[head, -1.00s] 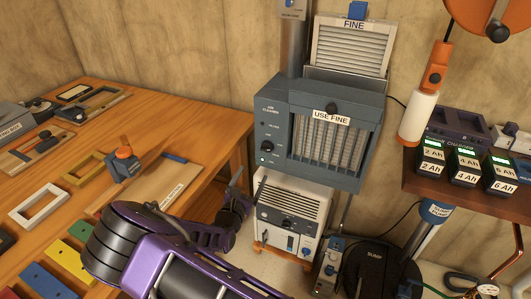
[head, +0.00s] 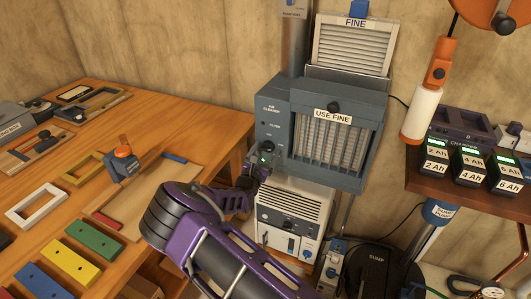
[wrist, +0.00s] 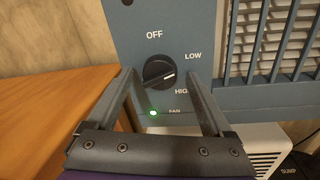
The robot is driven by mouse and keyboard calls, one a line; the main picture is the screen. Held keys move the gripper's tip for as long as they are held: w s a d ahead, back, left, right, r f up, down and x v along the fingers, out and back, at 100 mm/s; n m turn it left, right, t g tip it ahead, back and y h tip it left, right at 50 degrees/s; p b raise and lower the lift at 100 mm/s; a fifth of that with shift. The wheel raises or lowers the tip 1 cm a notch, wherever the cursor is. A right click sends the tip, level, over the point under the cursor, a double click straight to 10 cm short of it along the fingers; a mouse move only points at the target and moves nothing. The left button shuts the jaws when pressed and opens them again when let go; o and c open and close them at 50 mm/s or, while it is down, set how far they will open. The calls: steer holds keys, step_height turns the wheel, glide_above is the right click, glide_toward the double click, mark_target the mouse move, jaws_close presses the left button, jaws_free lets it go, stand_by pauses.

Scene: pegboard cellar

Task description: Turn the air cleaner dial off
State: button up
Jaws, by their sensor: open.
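The grey-blue air cleaner (head: 272,105) hangs on the wall beside the wooden bench. Its dark round dial (wrist: 158,74) shows in the wrist view, with OFF above it, LOW at upper right and HIGH at lower right. A green FAN light (wrist: 153,113) glows below. My gripper (wrist: 159,82) is open, one finger on each side of the dial; contact cannot be told. In the head view, my gripper (head: 261,163) is at the panel's lower left and partly hides the dial.
A white unit (head: 291,213) stands below the cleaner. The bench (head: 205,120) lies to the left with blocks and frames on it. At the right, a shelf (head: 420,183) carries several battery packs and a charger.

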jaws_close()
steer(key=shift+n+p, duration=0.35)
steer(key=shift+n, duration=0.05)
steer(key=shift+r+n+p, duration=0.15)
steer(key=shift+n+p, duration=0.5)
steer(key=shift+n, duration=0.35)
steer(key=n+p, duration=0.1)
steer(key=n, duration=0.2)
steer(key=shift+n+g, duration=0.3)
steer(key=n+p, duration=0.1)
steer(key=n, duration=0.2)
steer(key=shift+n+g+h, duration=0.3)
steer(key=shift+n+h, duration=0.1)
steer(key=shift+n, duration=1.4)
jaws_free()
